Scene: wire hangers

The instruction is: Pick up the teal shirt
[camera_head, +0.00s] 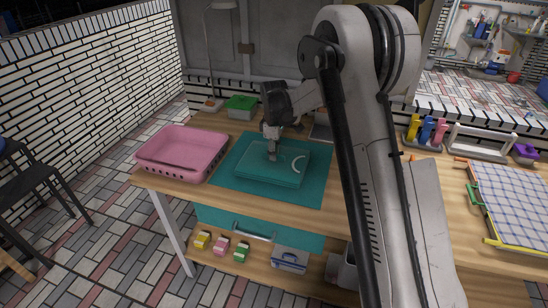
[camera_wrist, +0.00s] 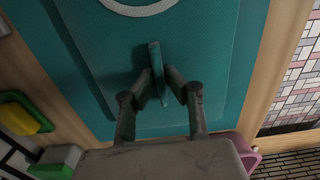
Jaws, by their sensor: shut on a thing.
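The teal shirt (camera_head: 285,176) lies folded as a flat rectangle on a teal mat (camera_head: 232,184), with a white curved mark near its right side. It fills the upper part of the wrist view (camera_wrist: 205,45). My gripper (camera_head: 272,158) points down at the shirt's left part. In the wrist view my gripper (camera_wrist: 159,78) has its two fingers on either side of a narrow upright teal piece (camera_wrist: 155,60), which looks like a pinched fold of the shirt. The rest of the shirt looks flat on the mat.
A pink tray (camera_head: 180,146) stands left of the mat. A green-lidded box (camera_head: 241,106) and a lamp (camera_head: 208,60) are behind. A rack with coloured bottles (camera_head: 427,130) and a checked cloth (camera_head: 512,200) lie on the right. My arm hides the table's middle right.

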